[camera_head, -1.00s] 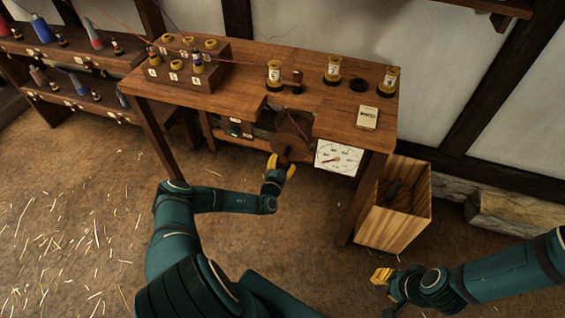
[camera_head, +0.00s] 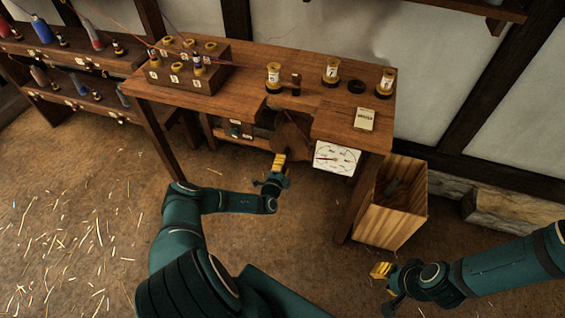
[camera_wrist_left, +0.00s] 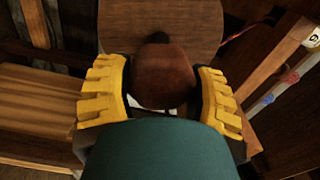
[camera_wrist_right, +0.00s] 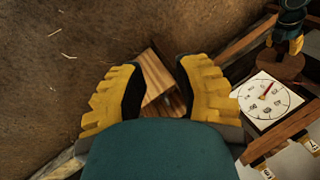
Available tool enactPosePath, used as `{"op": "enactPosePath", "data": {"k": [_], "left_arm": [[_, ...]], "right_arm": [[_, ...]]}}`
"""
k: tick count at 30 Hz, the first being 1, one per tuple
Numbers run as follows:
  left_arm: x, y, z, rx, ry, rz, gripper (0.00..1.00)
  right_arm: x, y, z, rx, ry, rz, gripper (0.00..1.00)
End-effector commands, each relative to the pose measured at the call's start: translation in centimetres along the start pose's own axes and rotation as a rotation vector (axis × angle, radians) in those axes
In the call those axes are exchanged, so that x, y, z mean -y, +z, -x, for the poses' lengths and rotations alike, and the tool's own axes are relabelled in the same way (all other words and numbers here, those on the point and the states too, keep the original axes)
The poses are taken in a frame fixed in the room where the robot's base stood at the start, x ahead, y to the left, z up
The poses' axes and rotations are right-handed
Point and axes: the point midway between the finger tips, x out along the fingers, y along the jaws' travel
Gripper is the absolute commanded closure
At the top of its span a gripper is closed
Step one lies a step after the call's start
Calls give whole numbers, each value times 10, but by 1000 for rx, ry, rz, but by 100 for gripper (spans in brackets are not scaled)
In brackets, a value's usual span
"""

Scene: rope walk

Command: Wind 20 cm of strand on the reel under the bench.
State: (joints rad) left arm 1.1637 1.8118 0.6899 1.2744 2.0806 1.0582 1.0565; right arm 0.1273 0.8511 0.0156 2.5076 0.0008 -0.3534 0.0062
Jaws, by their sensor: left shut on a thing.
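The brown reel disc (camera_head: 291,138) sits under the bench (camera_head: 230,82), in its front opening. My left gripper (camera_head: 279,162) is at the disc's front. In the left wrist view, its yellow fingers close around a rounded brown knob (camera_wrist_left: 165,76) that stands out from the disc (camera_wrist_left: 160,22). The strand on the reel is hidden. My right gripper (camera_head: 381,271) is open and empty, low at the right, well away from the reel.
A wooden crate (camera_head: 388,214) stands on the floor right of the bench. Numbered spools (camera_head: 331,70) and a bobbin block (camera_head: 187,75) stand on the bench top. A shelf rack is at the left. The floor in front is open, with scattered straw.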

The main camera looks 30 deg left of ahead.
Motion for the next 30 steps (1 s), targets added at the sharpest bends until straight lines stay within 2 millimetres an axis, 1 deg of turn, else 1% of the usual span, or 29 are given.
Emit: {"op": "enactPosePath", "data": {"k": [30], "left_arm": [[-4,2,2,-1,5,-951,78]], "right_arm": [[12,-14,31,-31,3,-9,70]]}}
